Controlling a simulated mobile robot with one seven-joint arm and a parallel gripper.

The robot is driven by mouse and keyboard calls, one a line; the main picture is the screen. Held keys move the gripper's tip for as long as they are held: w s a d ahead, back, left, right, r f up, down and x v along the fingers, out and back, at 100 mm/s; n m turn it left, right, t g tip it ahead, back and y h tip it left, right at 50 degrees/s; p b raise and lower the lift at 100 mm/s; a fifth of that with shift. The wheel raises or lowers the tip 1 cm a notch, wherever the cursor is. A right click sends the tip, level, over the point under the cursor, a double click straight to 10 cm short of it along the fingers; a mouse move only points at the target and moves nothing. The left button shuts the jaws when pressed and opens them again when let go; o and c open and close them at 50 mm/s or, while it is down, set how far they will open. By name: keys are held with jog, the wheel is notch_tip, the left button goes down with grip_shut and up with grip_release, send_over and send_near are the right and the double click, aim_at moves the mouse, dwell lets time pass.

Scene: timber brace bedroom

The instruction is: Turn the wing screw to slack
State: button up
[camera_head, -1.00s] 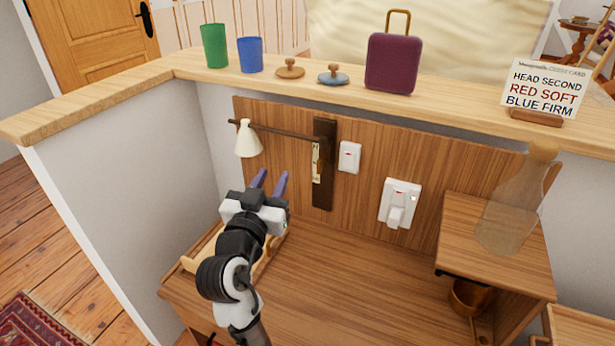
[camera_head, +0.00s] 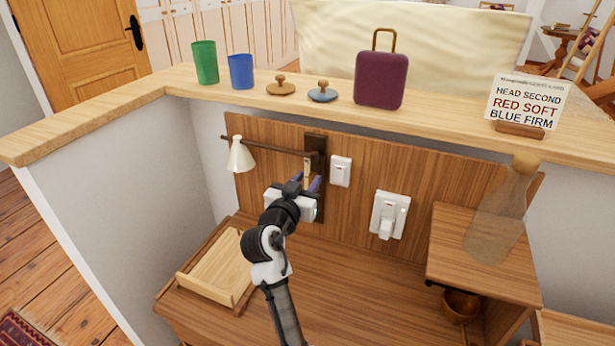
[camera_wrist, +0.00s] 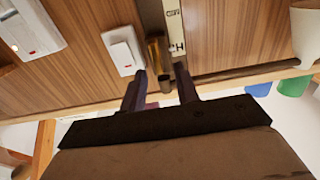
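The lamp's dark bracket plate (camera_head: 316,147) is fixed to the wood panel, with a pale lettered scale strip beside a small brass part. In the wrist view the brass part, which looks like the wing screw (camera_wrist: 155,50), stands out near the pale strip (camera_wrist: 174,30), with part of an "H" readable. My gripper (camera_head: 306,181) is in front of the plate's lower part. In the wrist view my gripper (camera_wrist: 161,74) has its two fingers apart, one on each side of the brass end. I cannot tell whether either finger touches it.
A dark lamp arm (camera_head: 265,145) with a cream shade (camera_head: 240,155) extends left from the plate. A white switch (camera_head: 341,171) is just right of it, and a larger white socket (camera_head: 389,215) further right. A wooden tray (camera_head: 215,268) lies lower left. The ledge above holds cups and knobs.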

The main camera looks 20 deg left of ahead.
jog(key=shift+w, duration=0.45)
grip_shut()
